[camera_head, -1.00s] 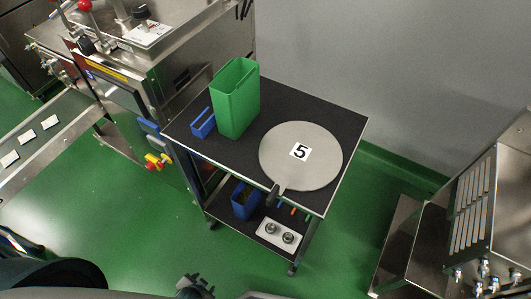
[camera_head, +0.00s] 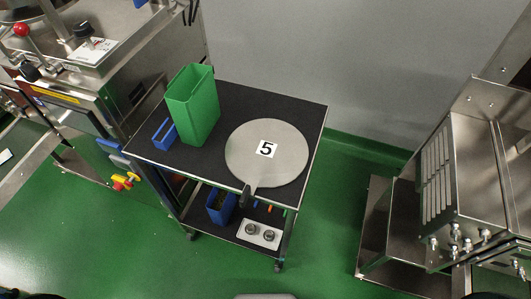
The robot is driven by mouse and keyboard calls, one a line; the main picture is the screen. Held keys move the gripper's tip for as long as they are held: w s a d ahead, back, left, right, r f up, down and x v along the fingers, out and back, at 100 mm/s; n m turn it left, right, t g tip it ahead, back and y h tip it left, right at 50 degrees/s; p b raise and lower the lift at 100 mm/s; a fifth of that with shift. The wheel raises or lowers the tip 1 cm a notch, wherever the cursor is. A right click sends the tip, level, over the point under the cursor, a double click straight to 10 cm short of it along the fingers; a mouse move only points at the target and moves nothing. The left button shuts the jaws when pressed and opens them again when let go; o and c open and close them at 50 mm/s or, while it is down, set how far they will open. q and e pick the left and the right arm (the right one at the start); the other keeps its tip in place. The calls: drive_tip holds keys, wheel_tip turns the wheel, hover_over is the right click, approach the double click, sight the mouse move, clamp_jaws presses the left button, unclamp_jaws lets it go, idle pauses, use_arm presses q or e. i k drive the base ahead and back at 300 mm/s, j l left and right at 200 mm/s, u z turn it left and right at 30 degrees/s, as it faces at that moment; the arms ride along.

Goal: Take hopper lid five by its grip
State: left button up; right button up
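Hopper lid five (camera_head: 266,172) is a round grey metal disc with a white label reading 5. It lies flat on the black top of a small cart (camera_head: 243,97), toward its right side. Its dark grip (camera_head: 246,195) sticks out at the near edge of the lid, by the cart top's front edge. Neither of my grippers shows in the head view. Only small dark shapes, which I cannot identify, show at the bottom edge.
A tall green bin (camera_head: 193,108) and a small blue holder (camera_head: 164,134) stand left of the lid. The lower shelf holds a blue bin (camera_head: 221,207) and a white panel with two knobs (camera_head: 258,235). Steel machines stand left and right (camera_head: 470,180). Green floor is free in front.

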sight(264, 153)
drive_tip(key=j+z, duration=0.15)
drive_tip(key=z, duration=0.3)
drive_tip(key=j+z, duration=0.1)
drive_tip(key=z, duration=0.35)
drive_tip(key=k+j+z, duration=0.85)
drive_tip(key=k+j, duration=0.6)
drive_tip(key=k, duration=0.15)
